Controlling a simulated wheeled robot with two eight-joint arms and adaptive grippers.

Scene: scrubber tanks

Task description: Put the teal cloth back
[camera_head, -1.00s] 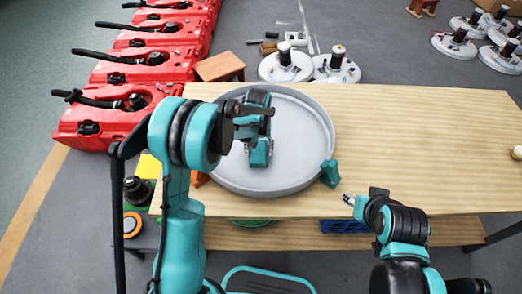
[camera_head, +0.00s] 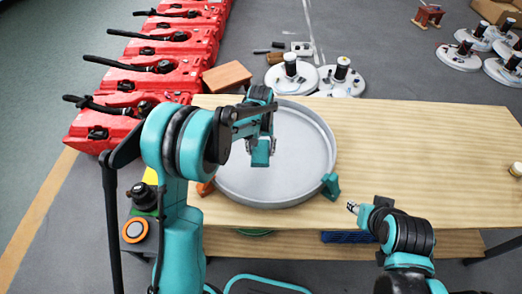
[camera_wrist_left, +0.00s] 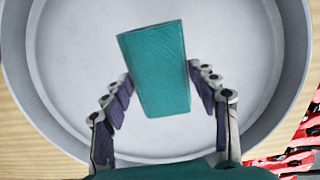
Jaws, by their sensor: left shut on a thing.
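The teal cloth (camera_head: 260,153) is a folded, block-like piece. My left gripper (camera_head: 261,143) is shut on it and holds it over the round grey basin (camera_head: 330,150) on the wooden table. In the left wrist view the cloth (camera_wrist_left: 156,68) sits between the two fingers of the left gripper (camera_wrist_left: 160,84), above the pale basin floor. I cannot tell how high it is above that floor. My right gripper (camera_head: 352,207) is near the table's front edge, right of the basin and apart from it. Its jaws are too small to read.
A teal block (camera_head: 330,186) and an orange block (camera_head: 205,187) stand at the basin's rim. The wooden table (camera_head: 430,150) is mostly clear right of the basin. Red tanks (camera_head: 125,120) line the floor at left. White round units (camera_head: 290,75) stand behind the table.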

